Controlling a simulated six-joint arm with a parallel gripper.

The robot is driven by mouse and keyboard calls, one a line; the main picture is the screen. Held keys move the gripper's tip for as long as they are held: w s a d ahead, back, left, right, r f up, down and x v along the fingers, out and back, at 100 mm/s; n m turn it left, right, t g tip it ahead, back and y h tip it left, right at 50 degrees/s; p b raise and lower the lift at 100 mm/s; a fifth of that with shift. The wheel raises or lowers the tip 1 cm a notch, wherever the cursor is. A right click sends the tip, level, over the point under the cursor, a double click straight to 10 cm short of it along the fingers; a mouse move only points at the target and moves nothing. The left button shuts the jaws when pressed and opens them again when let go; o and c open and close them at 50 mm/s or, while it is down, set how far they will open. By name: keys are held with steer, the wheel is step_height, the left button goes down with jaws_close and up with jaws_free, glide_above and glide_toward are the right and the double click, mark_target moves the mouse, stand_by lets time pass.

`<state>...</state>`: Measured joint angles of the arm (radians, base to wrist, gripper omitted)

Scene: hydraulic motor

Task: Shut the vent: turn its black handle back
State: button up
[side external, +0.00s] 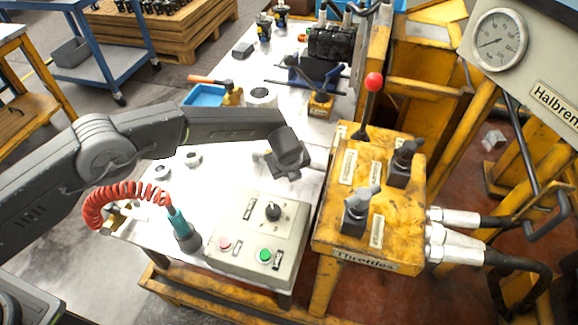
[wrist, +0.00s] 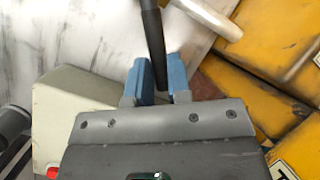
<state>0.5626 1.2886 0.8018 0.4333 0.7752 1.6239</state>
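In the wrist view, my gripper (wrist: 159,68) has its two blue fingers close together on both sides of a black handle (wrist: 152,35). In the side view, the dark end of my arm is above the white table, behind the grey control box and left of the yellow throttle block. There my arm hides the fingers and most of the vent. A pale metal cylinder (wrist: 208,17) lies right of the handle in the wrist view.
The grey control box (side external: 233,256) with green and pink buttons stands in front. The yellow throttle block (side external: 325,232) with black levers and a red-knobbed lever (side external: 373,84) stands close on the right. A teal-ended tool (side external: 181,228) on a red coiled hose is at the left.

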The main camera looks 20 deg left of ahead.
jaws_close()
steer(key=shift+a, duration=0.1)
steer(key=s+a+m+h, duration=0.1)
steer(key=a+m+h, duration=0.2)
steer(key=a+m, duration=0.2)
steer(key=shift+s+a+m, duration=0.35)
steer(key=shift+a+m, duration=0.05)
steer(key=shift+m, duration=0.8)
steer(key=shift+a, duration=0.1)
steer(key=o, duration=0.5)
jaws_free()
steer(key=v, duration=1.4)
steer(key=shift+w, duration=0.2)
